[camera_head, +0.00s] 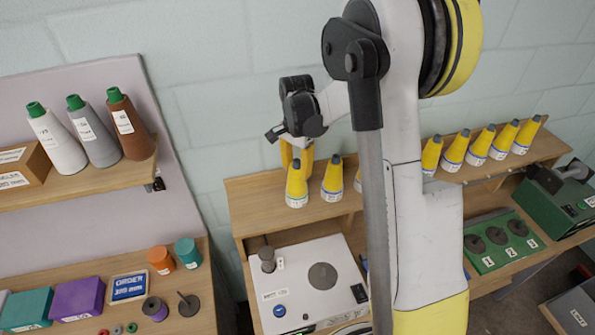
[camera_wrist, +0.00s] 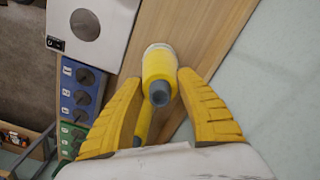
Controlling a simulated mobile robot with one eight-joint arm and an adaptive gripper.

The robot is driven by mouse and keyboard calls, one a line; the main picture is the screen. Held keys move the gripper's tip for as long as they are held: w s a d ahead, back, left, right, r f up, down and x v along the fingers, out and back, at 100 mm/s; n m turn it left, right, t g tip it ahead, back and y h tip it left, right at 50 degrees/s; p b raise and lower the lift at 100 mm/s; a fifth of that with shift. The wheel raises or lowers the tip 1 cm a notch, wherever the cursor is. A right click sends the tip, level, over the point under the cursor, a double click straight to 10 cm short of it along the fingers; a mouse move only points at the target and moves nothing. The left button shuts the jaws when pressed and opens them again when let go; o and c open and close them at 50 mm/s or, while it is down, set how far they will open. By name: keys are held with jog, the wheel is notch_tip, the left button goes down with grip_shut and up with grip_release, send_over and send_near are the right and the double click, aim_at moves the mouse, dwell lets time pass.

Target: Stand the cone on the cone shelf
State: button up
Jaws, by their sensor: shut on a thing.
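My gripper (camera_head: 297,162) points down over the left end of a long wooden shelf (camera_head: 258,208) with yellow cones. In the wrist view its two yellow fingers (camera_wrist: 160,78) close on both sides of a yellow cone (camera_wrist: 158,64) with a grey tip and white base. The same cone (camera_head: 297,188) shows upright in the head view, at the left of the row. I cannot tell whether its base touches the wood. Another wooden shelf (camera_head: 80,188) at the left holds a white, a grey and a brown cone (camera_head: 132,130) with green tips.
A second yellow cone (camera_head: 332,182) stands close to its right, and several more stand farther right. Below are a white machine (camera_head: 300,280) and a green box (camera_head: 500,240) with numbered discs. My arm hides the shelf's middle.

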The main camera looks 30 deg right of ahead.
jog(key=shift+w+f, duration=0.15)
jog(key=shift+f, duration=0.5)
jog(key=shift+f, duration=0.1)
jog(key=o, duration=1.1)
